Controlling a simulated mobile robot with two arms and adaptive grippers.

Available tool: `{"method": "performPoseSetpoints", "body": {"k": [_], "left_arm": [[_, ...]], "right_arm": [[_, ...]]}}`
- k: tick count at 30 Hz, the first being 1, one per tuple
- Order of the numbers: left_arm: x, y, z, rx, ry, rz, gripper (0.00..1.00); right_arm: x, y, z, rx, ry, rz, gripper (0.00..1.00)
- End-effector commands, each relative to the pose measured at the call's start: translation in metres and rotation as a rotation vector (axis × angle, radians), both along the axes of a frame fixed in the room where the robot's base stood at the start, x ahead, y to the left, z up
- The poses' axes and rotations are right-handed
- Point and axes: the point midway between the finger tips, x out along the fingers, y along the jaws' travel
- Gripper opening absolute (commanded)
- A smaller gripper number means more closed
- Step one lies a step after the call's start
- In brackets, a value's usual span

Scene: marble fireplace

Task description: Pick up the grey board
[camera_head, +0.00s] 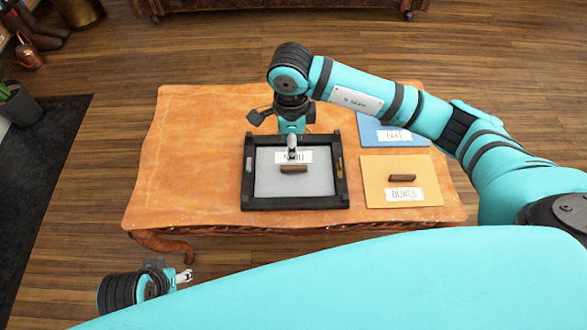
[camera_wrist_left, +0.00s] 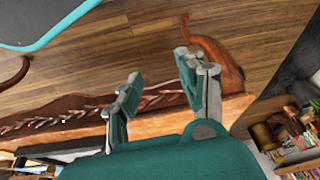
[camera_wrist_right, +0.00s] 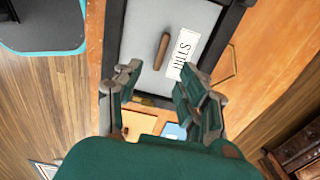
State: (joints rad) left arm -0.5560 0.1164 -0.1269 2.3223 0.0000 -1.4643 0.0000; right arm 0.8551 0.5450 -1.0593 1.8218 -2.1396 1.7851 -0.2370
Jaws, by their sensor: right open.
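The grey board (camera_head: 265,180) lies inside a black frame tray (camera_head: 248,170) on the table, with a short brown bar handle (camera_head: 294,169) and a white label on it. The board (camera_wrist_right: 145,75) and its handle (camera_wrist_right: 162,51) also show in the right wrist view, beyond the fingertips. My right gripper (camera_head: 292,150) is over the board's back part, near the handle and covering part of the label. Its fingers (camera_wrist_right: 155,82) are open with nothing between them. My left gripper (camera_head: 185,276) is off the table's front left; its fingers (camera_wrist_left: 155,70) are apart and empty.
The orange wooden table (camera_head: 190,150) is clear left of the tray.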

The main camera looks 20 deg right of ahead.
Motion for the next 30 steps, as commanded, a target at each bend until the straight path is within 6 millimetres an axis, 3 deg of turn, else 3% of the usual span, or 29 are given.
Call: {"method": "performPoseSetpoints", "body": {"k": [1, 4, 11, 17, 24, 30], "left_arm": [[-0.001, 0.0, 0.005, 0.0, -0.006, 0.0, 0.4], [-0.005, 0.001, 0.018, 0.0, -0.012, 0.001, 0.4], [-0.011, 0.002, 0.034, 0.0, -0.018, 0.003, 0.4], [-0.011, 0.002, 0.032, 0.0, -0.018, 0.003, 0.4], [-0.011, 0.002, 0.023, 0.0, -0.018, 0.003, 0.4], [-0.011, 0.002, 0.023, 0.0, -0.018, 0.003, 0.4]], "right_arm": [[-0.002, 0.0, -0.015, 0.0, 0.005, -0.001, 0.4], [-0.001, 0.0, -0.034, 0.001, 0.004, -0.001, 0.4], [0.0, 0.0, -0.057, 0.002, 0.0, 0.001, 0.4], [0.0, -0.002, -0.069, 0.004, 0.002, -0.001, 0.4], [0.001, -0.006, -0.105, 0.004, 0.002, 0.0, 0.4], [0.002, -0.007, -0.109, 0.004, -0.001, 0.0, 0.4]]}}
